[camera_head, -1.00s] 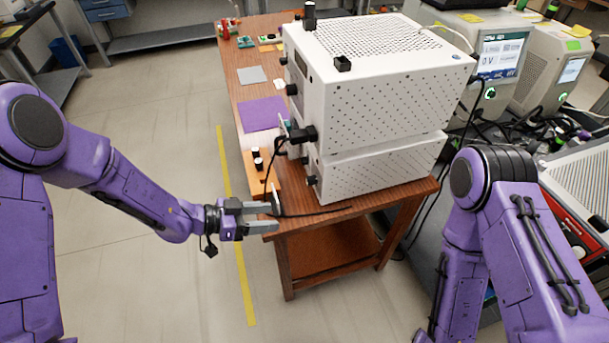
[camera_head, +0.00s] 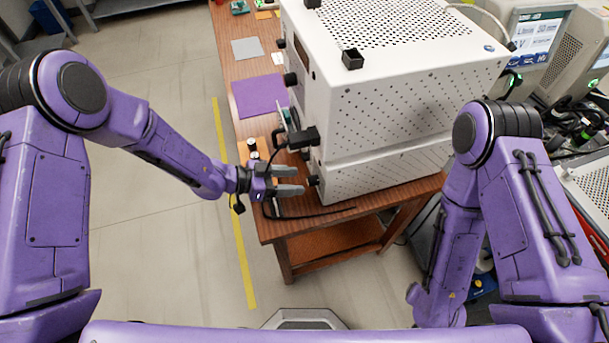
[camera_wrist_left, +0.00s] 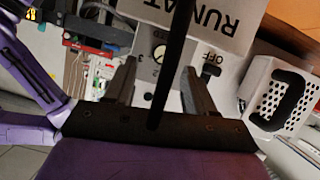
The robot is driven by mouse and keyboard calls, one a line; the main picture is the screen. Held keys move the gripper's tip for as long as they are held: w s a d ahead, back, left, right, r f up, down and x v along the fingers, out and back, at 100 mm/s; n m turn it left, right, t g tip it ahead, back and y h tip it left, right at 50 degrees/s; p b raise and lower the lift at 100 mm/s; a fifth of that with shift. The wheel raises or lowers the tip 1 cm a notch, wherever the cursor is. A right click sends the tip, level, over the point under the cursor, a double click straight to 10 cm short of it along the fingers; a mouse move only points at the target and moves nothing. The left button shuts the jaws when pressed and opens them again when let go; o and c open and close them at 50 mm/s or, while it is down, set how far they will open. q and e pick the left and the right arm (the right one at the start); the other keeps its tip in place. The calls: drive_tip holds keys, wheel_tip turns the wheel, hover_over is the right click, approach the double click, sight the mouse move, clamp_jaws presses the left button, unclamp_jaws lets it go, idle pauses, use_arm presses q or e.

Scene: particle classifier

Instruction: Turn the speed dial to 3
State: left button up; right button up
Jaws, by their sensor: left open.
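The white machine (camera_head: 400,110) stands on the wooden table, its front turned to the left and mostly hidden in the head view. In the left wrist view, the pale round speed dial (camera_wrist_left: 160,53) shows between the gripper fingers, with numbers around it, including a 3 to its left and a 2 below. The dial's exact pointer setting is too small to read. My left gripper (camera_head: 297,181) is open and empty, close to the lower front of the machine. Its fingers in the wrist view (camera_wrist_left: 158,88) are on either side of the dial; contact cannot be told.
A black cable (camera_head: 310,214) runs along the table near my gripper, and a dark bar crosses the wrist view. A label with large upside-down letters (camera_wrist_left: 205,20) and a black knob by OFF (camera_wrist_left: 211,70) are near the dial. A purple mat (camera_head: 258,94) lies left of the machine.

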sight(313, 180)
use_arm(q)
drive_tip(key=x, duration=0.4)
drive_tip(key=shift+w+d+f+p, duration=0.1)
drive_tip(key=shift+w+f+p, duration=0.05)
drive_tip(key=shift+w+p, duration=0.15)
drive_tip(key=shift+s, duration=0.15)
clamp_jaws()
drive_tip(key=m+b, duration=0.1)
drive_tip(key=m+t+b, duration=0.1)
drive_tip(key=shift+s+d+f+t+y+b, duration=0.1)
drive_tip(key=shift+f+t+y+b, duration=0.2)
drive_tip(key=shift+b, duration=0.1)
drive_tip(key=shift+r+m+t+b, duration=0.1)
drive_tip(key=shift+m+t+b, duration=0.2)
drive_tip(key=shift+m, duration=0.1)
drive_tip(key=shift+r, duration=0.15)
